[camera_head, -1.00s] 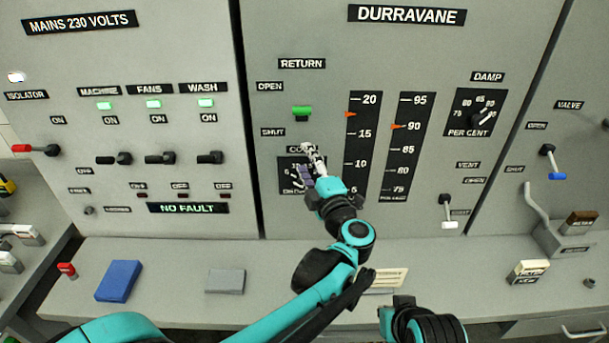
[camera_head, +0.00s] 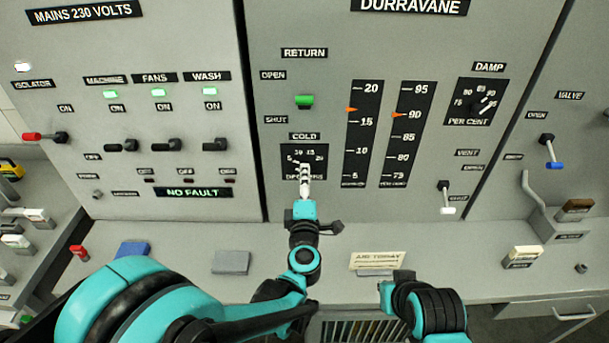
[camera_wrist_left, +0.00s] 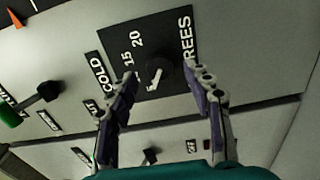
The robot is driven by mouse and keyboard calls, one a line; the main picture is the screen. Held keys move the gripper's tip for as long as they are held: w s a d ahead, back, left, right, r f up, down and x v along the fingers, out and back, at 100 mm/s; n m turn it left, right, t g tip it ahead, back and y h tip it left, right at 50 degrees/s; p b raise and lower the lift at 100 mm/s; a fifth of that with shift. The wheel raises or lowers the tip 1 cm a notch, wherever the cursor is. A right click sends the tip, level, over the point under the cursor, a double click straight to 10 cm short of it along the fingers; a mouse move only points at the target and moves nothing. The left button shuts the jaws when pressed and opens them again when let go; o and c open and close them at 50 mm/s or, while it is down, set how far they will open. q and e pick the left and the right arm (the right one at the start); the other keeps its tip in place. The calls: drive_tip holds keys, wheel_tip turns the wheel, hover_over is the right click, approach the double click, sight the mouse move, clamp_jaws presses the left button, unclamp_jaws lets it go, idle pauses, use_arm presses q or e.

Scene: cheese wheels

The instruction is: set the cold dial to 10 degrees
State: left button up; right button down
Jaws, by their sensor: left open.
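The cold dial is a black knob with a white pointer (camera_wrist_left: 153,78) on a black plate (camera_head: 289,170) marked in degrees, under the COLD label on the central panel. In the wrist view its pointer slants down-left, away from the 20; the marks on that side are hidden by a finger. My left gripper (camera_wrist_left: 161,73) is open, its two fingers either side of the knob in that view. I cannot tell whether they touch it. In the head view the left gripper (camera_head: 304,172) covers the lower middle of the plate. My right arm (camera_head: 425,305) shows at bottom right; its gripper is not visible.
A green-handled RETURN lever (camera_head: 304,101) is above the dial. Two scales with orange pointers (camera_head: 352,110) stand to its right, and the black switches (camera_head: 166,145) to its left. A grey block (camera_head: 231,262) and a card (camera_head: 377,260) lie on the ledge below.

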use_arm(q)
drive_tip(key=w, duration=0.2)
drive_tip(key=shift+w, duration=0.4)
drive_tip(key=c, duration=1.2)
drive_tip(key=shift+o, duration=0.2)
drive_tip(key=shift+m+b, duration=0.9)
drive_tip(key=shift+m, duration=2.8)
